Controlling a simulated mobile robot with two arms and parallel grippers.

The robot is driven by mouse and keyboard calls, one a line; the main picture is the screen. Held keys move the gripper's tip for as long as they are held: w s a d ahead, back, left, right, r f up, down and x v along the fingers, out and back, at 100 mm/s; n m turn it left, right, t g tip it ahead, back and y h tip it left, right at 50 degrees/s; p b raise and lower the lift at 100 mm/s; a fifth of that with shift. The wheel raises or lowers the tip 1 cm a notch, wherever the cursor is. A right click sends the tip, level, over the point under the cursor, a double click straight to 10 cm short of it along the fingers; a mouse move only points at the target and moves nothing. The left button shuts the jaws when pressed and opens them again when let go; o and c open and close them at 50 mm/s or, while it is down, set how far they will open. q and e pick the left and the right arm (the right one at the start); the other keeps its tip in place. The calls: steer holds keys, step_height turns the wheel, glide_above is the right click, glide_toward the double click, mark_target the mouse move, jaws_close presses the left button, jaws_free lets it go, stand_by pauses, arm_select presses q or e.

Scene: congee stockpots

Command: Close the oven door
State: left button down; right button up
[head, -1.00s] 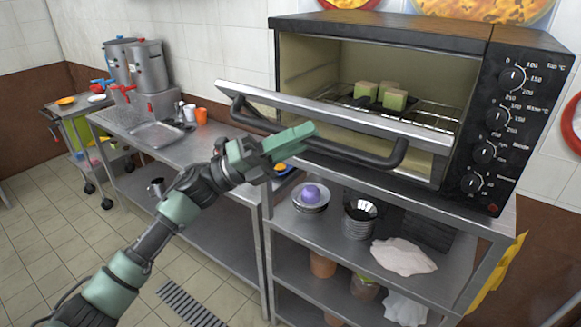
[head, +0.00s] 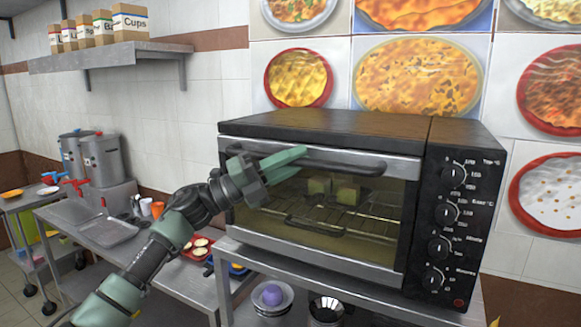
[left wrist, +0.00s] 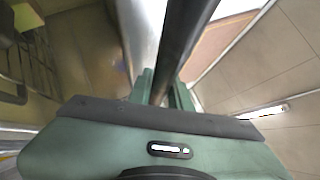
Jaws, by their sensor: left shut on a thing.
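The black oven (head: 320,125) stands on a steel table. Its glass door (head: 385,228) is swung up against the front and looks shut or very nearly shut; a small remaining gap cannot be ruled out. The dark bar handle (head: 345,167) runs along the door's top edge. My left gripper (head: 283,162) is at the left part of this handle, shut on it. In the left wrist view, the handle (left wrist: 184,45) runs between the fingers of the left gripper (left wrist: 165,92). My right gripper is not in view.
Green-topped blocks (head: 320,187) sit on the rack behind the glass. Control knobs (head: 452,176) line the oven's right side. A purple ball in a bowl (head: 272,296) is on the shelf below.

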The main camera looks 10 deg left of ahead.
arm_select(q)
steer(key=shift+w+d, duration=0.1)
steer(key=shift+w, duration=0.3)
steer(key=c, duration=1.3)
jaws_free()
steer(key=b+v, duration=0.4)
steer(key=v, duration=0.3)
steer(key=shift+a+f, duration=0.15)
steer(key=shift+a, duration=0.15)
